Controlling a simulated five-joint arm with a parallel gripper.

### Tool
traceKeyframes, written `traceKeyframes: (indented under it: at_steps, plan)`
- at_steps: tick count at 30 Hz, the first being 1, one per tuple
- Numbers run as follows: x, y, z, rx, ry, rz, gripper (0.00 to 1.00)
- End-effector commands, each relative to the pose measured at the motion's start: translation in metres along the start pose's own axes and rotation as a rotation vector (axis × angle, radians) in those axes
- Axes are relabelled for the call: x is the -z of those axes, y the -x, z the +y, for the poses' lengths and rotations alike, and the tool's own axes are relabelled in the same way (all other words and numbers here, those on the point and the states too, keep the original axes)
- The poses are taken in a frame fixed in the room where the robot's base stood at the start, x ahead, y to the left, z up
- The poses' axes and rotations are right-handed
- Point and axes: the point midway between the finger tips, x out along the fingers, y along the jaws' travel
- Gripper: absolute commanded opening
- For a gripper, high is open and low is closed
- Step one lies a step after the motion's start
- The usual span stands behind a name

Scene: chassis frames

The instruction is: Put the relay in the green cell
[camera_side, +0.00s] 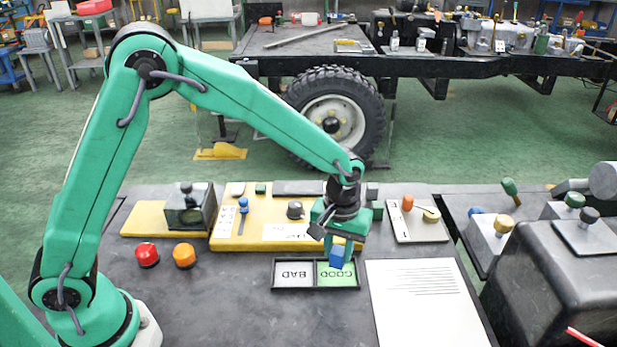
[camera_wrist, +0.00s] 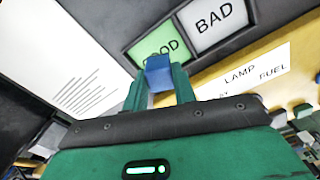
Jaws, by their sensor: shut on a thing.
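The relay is a small blue block (camera_side: 337,257), held between the fingers of my gripper (camera_side: 338,246). In the wrist view the blue block (camera_wrist: 159,73) sits at the fingertips of my gripper (camera_wrist: 160,85), with a green finger on each side. In the side view the block is over the green cell (camera_side: 322,276), marked GOOD, of a black two-cell tray (camera_side: 315,288). In the wrist view the block covers part of the lettering on the green cell (camera_wrist: 151,44). I cannot tell whether the block touches the cell floor. The white cell (camera_side: 293,274), marked BAD, is empty.
A white printed sheet (camera_side: 425,300) lies right of the tray. A yellow panel (camera_side: 262,232) with knobs and labels stands behind it. Red (camera_side: 147,254) and orange (camera_side: 184,255) buttons are at the left. Dark table is bare in front of the tray.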

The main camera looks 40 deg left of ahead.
Motion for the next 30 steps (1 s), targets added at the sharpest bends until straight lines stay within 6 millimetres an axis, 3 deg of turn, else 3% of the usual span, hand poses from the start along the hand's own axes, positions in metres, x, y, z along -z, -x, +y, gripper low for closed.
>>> traceKeyframes:
  at_steps: [7, 22, 23, 25, 26, 30]
  plan:
    - [-0.001, -0.027, 0.000, 0.002, 0.000, -0.002, 0.04]
    - [-0.001, -0.033, 0.000, 0.001, 0.000, -0.001, 0.04]
    - [-0.001, -0.033, 0.000, 0.001, 0.000, -0.001, 0.30]
    - [-0.001, -0.033, 0.000, 0.001, 0.000, -0.001, 0.44]
    - [-0.001, -0.033, 0.000, 0.001, 0.000, -0.001, 0.48]
    - [-0.001, -0.033, 0.000, 0.001, 0.000, -0.001, 0.48]
